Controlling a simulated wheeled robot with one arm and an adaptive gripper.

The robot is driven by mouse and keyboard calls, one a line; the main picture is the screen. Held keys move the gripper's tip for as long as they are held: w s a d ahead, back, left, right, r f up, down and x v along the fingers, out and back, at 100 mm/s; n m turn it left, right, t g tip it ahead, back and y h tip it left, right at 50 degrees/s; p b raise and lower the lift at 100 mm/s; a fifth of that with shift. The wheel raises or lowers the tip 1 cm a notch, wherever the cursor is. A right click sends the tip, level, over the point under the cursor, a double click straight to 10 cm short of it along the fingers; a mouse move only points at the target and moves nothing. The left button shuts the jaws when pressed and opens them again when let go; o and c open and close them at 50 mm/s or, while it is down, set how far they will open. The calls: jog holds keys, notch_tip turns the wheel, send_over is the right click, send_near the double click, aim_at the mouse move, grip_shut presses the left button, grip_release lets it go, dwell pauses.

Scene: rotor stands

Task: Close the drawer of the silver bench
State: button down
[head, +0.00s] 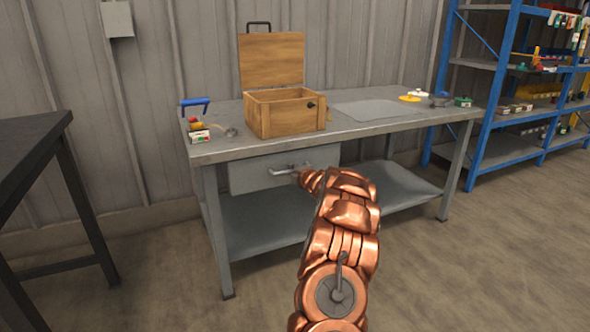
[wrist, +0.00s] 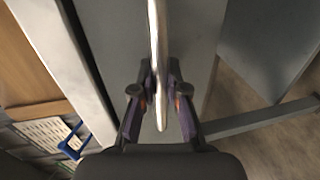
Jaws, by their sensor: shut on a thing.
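The silver bench (head: 232,152) stands against the wall. Its grey drawer (head: 250,178) sits under the left part of the top. The drawer's bar handle (head: 290,169) shows just left of my copper-coloured arm, which covers part of the drawer's right side. In the wrist view, my gripper (wrist: 158,78) has one finger on each side of the pale handle bar (wrist: 156,35) and is shut on it. The fingertips are hidden behind the arm in the head view. I cannot tell exactly how far the drawer front stands out from the bench.
An open wooden box (head: 285,115) stands on the bench top, with small items around it. A lower shelf (head: 390,188) runs under the bench. A dark table (head: 30,150) stands at left, a blue rack (head: 478,110) at right. Floor between is clear.

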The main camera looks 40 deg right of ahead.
jog(key=shift+w+d+r, duration=0.15)
jog(key=shift+w+d, duration=0.15)
jog(key=shift+d, duration=0.05)
jog(key=c, duration=1.2)
grip_release()
jog(key=shift+w+a, duration=0.15)
jog(key=shift+s+a, duration=0.25)
jog(key=shift+s, duration=0.45)
jog(key=shift+v, duration=5.25)
jog(key=shift+a, duration=0.1)
jog(key=shift+r, duration=0.1)
